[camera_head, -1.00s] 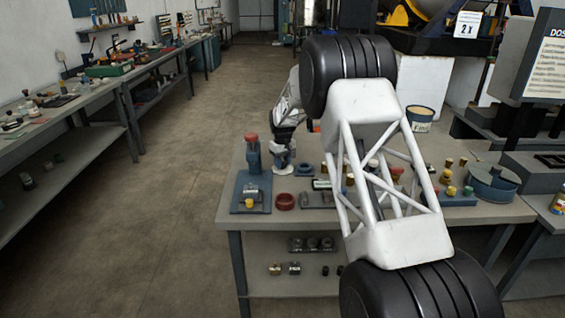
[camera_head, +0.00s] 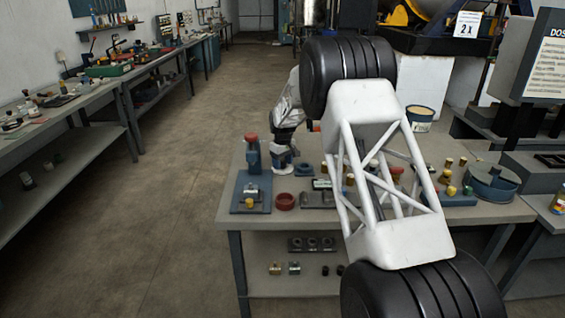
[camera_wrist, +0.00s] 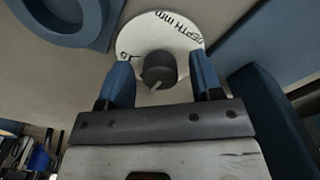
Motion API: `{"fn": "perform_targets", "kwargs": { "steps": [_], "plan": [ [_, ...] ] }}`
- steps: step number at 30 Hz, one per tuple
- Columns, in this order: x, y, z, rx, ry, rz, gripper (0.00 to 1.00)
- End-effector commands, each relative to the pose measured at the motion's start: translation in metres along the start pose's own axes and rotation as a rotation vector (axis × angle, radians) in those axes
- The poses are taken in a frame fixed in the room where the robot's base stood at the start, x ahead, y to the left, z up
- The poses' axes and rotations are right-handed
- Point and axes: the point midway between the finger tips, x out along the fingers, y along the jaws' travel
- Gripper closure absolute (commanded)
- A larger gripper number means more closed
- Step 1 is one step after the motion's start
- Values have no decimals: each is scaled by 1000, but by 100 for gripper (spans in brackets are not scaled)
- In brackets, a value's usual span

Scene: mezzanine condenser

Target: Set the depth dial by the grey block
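The depth dial (camera_wrist: 160,70) is a white disc marked "DEPTH mm" with a dark round knob and a light pointer line, seen in the wrist view. The pointer aims down and slightly left. My gripper (camera_wrist: 162,85) is open, its blue fingers on either side of the knob with a gap each side. In the head view my gripper (camera_head: 282,160) is low over the bench and mostly hides the dial. A small grey metallic block (camera_head: 252,188) sits on a blue base plate (camera_head: 238,207) to the left; I cannot tell if it is the task's block.
A red-topped blue post (camera_head: 252,155) stands left of my gripper. A red ring (camera_head: 284,201) lies on the bench in front. A blue wall fills the right side of the wrist view, and a blue round part (camera_wrist: 65,22) is at upper left.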

Motion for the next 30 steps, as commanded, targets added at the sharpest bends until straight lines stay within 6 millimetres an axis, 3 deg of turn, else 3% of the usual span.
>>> {"fn": "perform_targets", "kwargs": {
  "steps": [14, 30],
  "plan": [
    [-9, 0, -1, 0, 3, 2, 39],
    [-69, 0, -1, 0, 2, 1, 39]
  ]
}}
